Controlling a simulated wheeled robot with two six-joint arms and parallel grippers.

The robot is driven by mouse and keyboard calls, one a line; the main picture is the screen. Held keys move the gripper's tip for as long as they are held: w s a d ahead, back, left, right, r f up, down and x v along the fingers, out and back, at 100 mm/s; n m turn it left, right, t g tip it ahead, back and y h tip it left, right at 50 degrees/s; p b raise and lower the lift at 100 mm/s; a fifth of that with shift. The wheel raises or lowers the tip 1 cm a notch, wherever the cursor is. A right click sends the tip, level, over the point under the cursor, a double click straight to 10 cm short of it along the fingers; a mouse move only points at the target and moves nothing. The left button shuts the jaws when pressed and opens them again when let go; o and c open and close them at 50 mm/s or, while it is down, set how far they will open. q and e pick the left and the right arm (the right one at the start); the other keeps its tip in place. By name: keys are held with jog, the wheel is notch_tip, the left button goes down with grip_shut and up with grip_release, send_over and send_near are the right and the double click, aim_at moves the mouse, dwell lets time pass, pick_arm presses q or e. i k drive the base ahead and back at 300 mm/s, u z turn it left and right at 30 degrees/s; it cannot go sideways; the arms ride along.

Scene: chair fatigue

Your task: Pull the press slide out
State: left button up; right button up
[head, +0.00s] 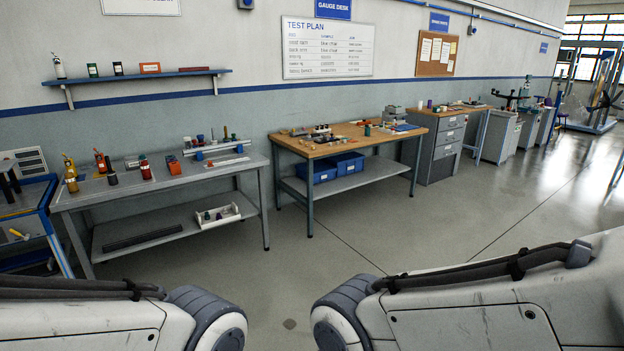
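No part in the head view can be told for sure as the press slide; the small items on the benches are too far off. A low fixture with blue blocks and a pale rail (217,149) stands at the back of the grey workbench (180,180). A grey device (393,114) stands at the back right of the wooden-topped bench (350,137). Two of my arm links show at the bottom left and bottom right, both well short of the benches. Neither of my grippers is in the picture.
Blue bins (347,164) sit on the wooden-topped bench's lower shelf. A blue cart (28,222) stands at the far left, a grey drawer cabinet (440,145) beyond the wooden bench. A wall shelf (140,78) holds small containers. The floor (400,235) in front is clear.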

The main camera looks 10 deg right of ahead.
aim_at(398, 123)
jog(key=z, duration=0.45)
jog(key=i, duration=2.5)
jog(key=z, duration=0.5)
jog(key=i, duration=2.4)
jog(key=u, duration=0.2)
jog(key=i, duration=2.05)
jog(key=u, duration=0.2)
